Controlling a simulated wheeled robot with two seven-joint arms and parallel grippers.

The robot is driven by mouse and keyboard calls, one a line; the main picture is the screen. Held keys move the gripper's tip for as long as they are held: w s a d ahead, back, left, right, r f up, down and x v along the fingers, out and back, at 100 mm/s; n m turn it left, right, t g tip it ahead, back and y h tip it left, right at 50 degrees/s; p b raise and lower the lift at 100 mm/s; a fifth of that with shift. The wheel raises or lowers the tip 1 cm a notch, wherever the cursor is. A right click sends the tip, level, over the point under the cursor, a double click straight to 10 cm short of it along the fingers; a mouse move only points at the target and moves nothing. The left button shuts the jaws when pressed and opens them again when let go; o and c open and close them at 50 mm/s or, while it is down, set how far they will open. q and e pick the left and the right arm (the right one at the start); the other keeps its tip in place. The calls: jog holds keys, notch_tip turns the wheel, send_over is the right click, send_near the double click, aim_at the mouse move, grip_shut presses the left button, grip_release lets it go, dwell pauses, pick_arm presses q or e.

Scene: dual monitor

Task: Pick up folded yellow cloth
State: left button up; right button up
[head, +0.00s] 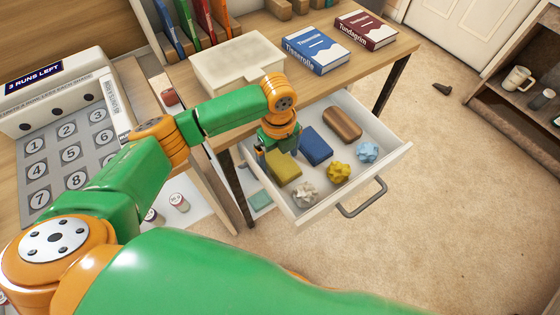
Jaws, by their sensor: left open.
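The folded yellow cloth (283,168) lies in the left part of an open white drawer (392,158). My left gripper (272,158) is in the drawer, pointing down just above and beside the cloth's upper left end. It is open, and its fingers are small and partly hidden by the wrist, so I cannot tell whether they touch the cloth. My right gripper is not in view.
The drawer also holds a folded blue cloth (315,147), a brown case (342,124), and white (305,194), yellow (339,173) and light blue (367,152) crumpled balls. The drawer handle (362,200) sticks out in front. Above is a desk with a cream box (237,62) and books (317,50).

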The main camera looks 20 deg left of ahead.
aim_at(280, 160)
pick_arm(q)
jog(key=c, duration=1.2)
jog(key=shift+r, duration=0.35)
jog(key=shift+c, duration=0.3)
notch_tip(280, 160, up, 3)
jog(key=shift+d+r+p, duration=0.1)
jog(key=shift+r+p, duration=0.05)
jog(key=shift+p, duration=0.3)
jog(key=s+d+r+p, duration=0.2)
jog(key=s+d+r, duration=0.1)
jog(key=s, duration=0.3)
jog(key=s+d+r+p, duration=0.1)
jog(key=s+d+r, duration=0.2)
jog(key=s+r, duration=0.3)
jog(key=shift+d+p, duration=0.4)
jog(key=shift+s, duration=0.1)
